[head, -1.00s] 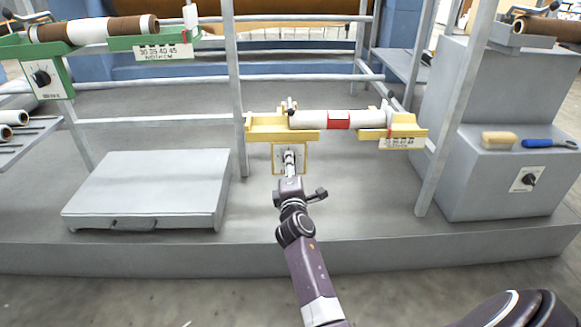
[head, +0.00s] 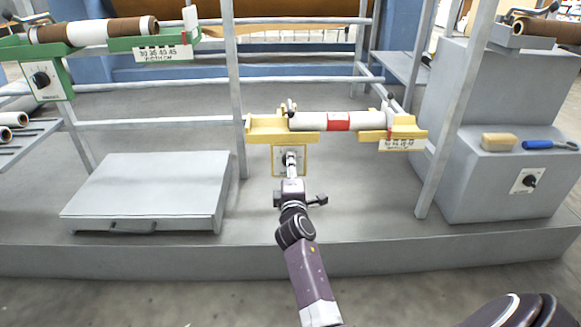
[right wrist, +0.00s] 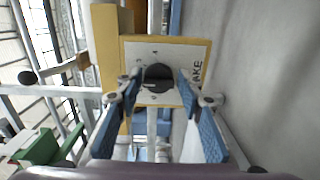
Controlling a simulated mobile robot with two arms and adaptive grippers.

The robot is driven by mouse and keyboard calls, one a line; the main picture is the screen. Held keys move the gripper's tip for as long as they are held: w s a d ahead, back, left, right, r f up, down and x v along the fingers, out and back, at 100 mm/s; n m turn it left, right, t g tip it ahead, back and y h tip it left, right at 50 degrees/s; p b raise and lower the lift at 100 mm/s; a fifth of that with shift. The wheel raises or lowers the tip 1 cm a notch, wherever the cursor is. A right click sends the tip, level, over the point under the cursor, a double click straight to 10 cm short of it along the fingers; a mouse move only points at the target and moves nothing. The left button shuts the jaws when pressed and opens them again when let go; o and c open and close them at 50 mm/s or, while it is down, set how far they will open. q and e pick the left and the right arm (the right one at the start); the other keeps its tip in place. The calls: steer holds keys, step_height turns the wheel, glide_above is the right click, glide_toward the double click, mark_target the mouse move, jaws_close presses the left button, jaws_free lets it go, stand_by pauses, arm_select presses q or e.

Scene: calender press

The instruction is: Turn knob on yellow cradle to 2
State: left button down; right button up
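The yellow cradle (head: 268,126) holds a white roll (head: 365,119) with a red band. Below its left part hangs a yellow-framed white plate (head: 302,165), which also shows in the right wrist view (right wrist: 195,52). A round dark knob (right wrist: 159,76) sits on the plate. The lettering on the plate is partly hidden, and I cannot read the knob's setting. My right gripper (right wrist: 158,82) faces the plate with its blue-padded fingers on both sides of the knob. Gaps show between fingers and knob. In the head view the gripper (head: 290,165) covers the knob. My left gripper is not in view.
A green cradle (head: 165,43) with its own knob plate stands at upper left. Grey posts (head: 236,90) and rails frame the yellow cradle. A low grey box (head: 150,185) lies left. A grey stepped block (head: 495,185) with brushes stands right.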

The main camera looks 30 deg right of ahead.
steer(key=shift+o, duration=1)
steer(key=v, duration=0.7)
steer(key=shift+s, duration=0.25)
steer(key=shift+a, duration=0.15)
